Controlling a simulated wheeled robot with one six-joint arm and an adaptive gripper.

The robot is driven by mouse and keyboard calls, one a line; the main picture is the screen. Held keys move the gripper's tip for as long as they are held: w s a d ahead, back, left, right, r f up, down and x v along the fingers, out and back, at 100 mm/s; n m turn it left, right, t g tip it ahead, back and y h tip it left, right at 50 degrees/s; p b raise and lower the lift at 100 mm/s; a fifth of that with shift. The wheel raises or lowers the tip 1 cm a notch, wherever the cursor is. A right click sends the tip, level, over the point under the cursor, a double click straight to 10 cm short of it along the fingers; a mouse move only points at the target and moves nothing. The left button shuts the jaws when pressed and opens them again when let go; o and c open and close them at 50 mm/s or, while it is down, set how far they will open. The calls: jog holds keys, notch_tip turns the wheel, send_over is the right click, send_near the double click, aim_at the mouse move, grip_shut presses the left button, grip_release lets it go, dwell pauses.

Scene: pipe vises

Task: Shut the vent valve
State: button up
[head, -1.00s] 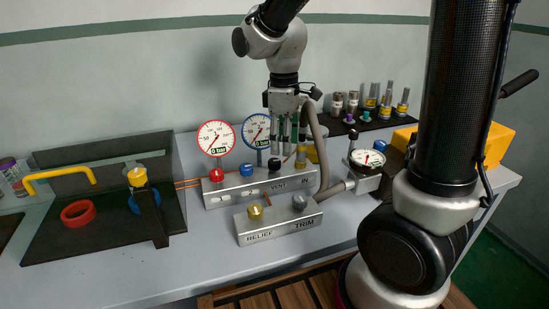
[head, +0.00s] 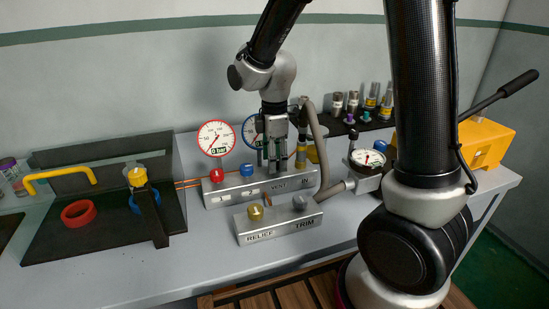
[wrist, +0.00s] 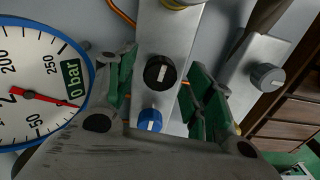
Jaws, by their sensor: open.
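The vent valve is a black knob (wrist: 160,72) with a white mark, on the upper grey manifold block (head: 215,196) lettered VENT. The mark lies roughly along the block's length in the wrist view. In the head view my gripper (head: 273,167) hangs over the knob and hides it. In the wrist view my gripper's green-padded fingers (wrist: 162,66) are open, one on each side of the block, with the black knob between them. I cannot tell whether they reach down to the knob's height. Nothing is held.
A blue knob (head: 246,170) and red knob (head: 216,175) sit left of the gripper. A red-rimmed gauge (head: 216,138) stands behind; a blue-rimmed gauge (wrist: 35,85) is close beside the fingers, reading 0 bar. The relief/trim block (head: 278,226) is in front, a grey hose (head: 320,140) right.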

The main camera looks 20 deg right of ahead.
jog(key=shift+c, duration=0.4)
jog(key=c, duration=1)
jog(key=shift+o, duration=0.2)
jog(key=shift+m, duration=0.4)
jog(key=m, duration=1.2)
jog(key=shift+m, duration=1.9)
